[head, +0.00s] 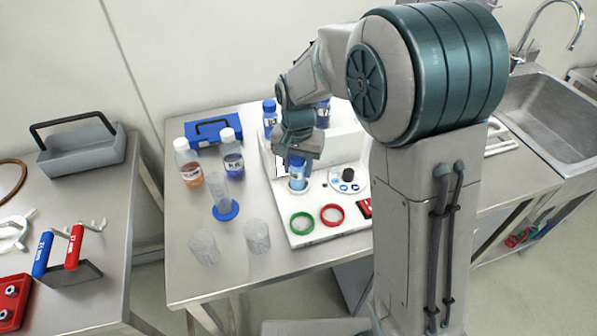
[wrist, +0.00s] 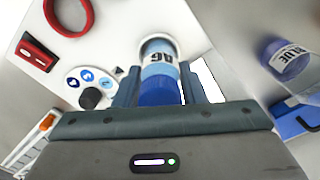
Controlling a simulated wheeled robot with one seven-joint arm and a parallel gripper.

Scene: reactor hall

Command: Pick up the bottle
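In the wrist view the bottle (wrist: 160,58) lies between the two fingers of my gripper (wrist: 160,88), blue end toward the palm. My gripper (head: 297,158) points down over it in the head view. Both fingers appear to press against its sides, with no clear gap. The bottle's base looks still at the stand's surface; its top is partly hidden by my gripper.
Two white-capped bottles (head: 188,162) (head: 231,152), a cylinder on a blue base (head: 224,205) and two clear beakers (head: 204,247) (head: 257,236) stand left of the stand. Green (head: 302,222) and red (head: 332,214) rings lie in front. Blue-capped bottles (head: 269,112) (head: 322,113) stand behind.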

